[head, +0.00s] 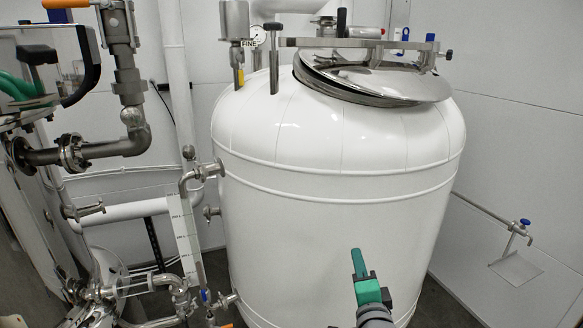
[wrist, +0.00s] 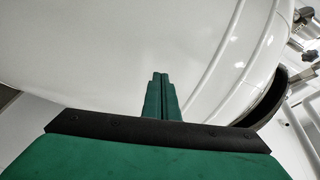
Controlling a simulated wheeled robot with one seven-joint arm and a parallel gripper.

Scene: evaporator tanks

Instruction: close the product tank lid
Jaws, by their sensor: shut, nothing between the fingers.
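The product tank (head: 330,215) is a large white cylinder with a domed top, in the middle of the head view. Its round steel lid (head: 385,84) sits tilted over the opening on top, with a dark gap under its left edge. A steel bar (head: 345,43) crosses above the lid. My green gripper (head: 360,262) is in front of the tank's lower right side, well below the lid. Its fingers are shut and empty. In the wrist view, the closed fingers (wrist: 160,92) point toward the white tank wall (wrist: 110,50).
Steel pipes and valves (head: 125,90) fill the left side. A sight gauge (head: 185,240) runs beside the tank. Short posts and a gauge (head: 257,36) stand on the tank top. A thin pipe with a blue handle (head: 525,222) is at the right wall.

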